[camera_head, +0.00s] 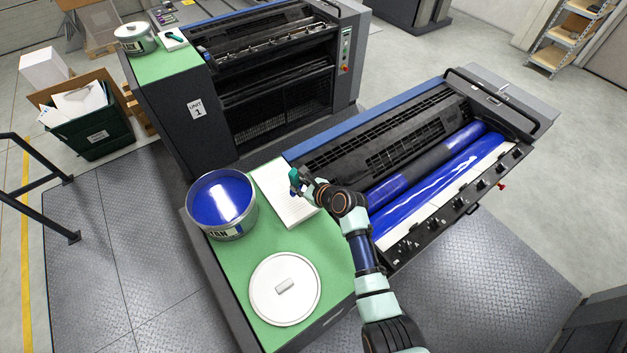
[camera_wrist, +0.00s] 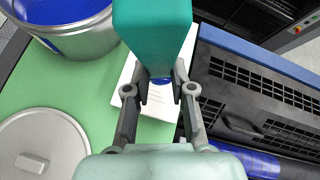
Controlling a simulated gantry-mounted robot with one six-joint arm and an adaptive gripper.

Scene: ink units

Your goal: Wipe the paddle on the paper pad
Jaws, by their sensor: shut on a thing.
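My gripper (camera_head: 303,187) is shut on the teal-handled paddle (camera_head: 294,177), over the white paper pad (camera_head: 275,189) on the green counter. In the wrist view the paddle's teal handle (camera_wrist: 152,30) rises between the fingers (camera_wrist: 160,90) toward the camera's top edge. A small blue patch shows at its lower end, between the fingertips. The pad (camera_wrist: 158,104) shows behind and below them, partly hidden by the paddle and fingers. I cannot tell whether the paddle touches the pad. No blue mark is clear on the visible paper.
An open can of blue ink (camera_head: 221,201) stands left of the pad. Its white lid (camera_head: 284,289) lies nearer on the green counter (camera_head: 240,262). The press unit with blue rollers (camera_head: 440,185) borders the pad on the right. Bare counter lies between lid and pad.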

